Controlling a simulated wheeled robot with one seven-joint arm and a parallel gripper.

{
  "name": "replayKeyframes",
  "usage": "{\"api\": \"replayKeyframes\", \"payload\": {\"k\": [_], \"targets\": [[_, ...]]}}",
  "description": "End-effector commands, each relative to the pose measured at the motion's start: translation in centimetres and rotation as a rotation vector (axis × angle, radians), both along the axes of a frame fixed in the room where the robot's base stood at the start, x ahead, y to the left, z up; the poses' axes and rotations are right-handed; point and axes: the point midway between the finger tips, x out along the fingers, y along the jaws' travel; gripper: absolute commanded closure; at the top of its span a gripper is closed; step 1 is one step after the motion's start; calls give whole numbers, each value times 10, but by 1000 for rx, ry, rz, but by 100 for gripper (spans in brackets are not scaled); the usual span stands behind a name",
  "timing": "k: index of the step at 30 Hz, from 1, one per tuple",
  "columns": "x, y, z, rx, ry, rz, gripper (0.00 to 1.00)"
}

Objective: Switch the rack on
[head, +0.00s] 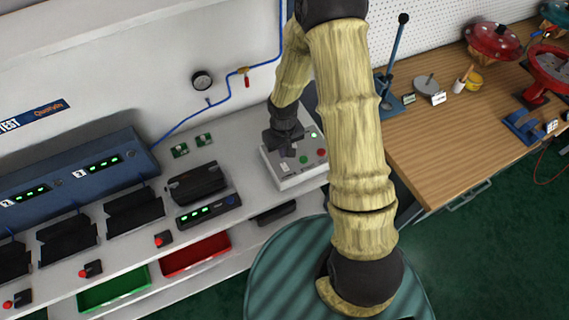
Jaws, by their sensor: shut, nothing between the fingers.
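A pale grey control box (291,176) sits at the right end of the white bench. Its top carries a green button (304,157), a red button (321,152) and a small white lamp (313,134). My gripper (287,154) is shut and empty, pointing down over the left part of the box, left of the green button. I cannot tell whether its tips touch the box. My arm hides the right edge of the box. A long blue rack (70,172) with lit green displays stands at the back left of the bench.
Black cradles (134,211) and a small display unit (209,210) stand left of the box. A gauge (202,81) and blue pipe are on the wall. Red (196,254) and green (113,290) trays lie below. A wooden bench (440,138) with valves is at right.

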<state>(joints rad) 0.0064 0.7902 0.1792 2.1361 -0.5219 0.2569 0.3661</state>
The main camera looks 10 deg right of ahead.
Motion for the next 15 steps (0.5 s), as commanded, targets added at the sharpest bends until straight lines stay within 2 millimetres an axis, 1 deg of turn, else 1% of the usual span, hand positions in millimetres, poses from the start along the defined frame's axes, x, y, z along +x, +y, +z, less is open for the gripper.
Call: {"api": "replayKeyframes", "payload": {"k": [1, 6, 15], "targets": [[0, 0, 6, 0, 0, 0, 100], [0, 0, 17, 0, 0, -1, 100], [0, 0, 18, 0, 0, 0, 100]]}}
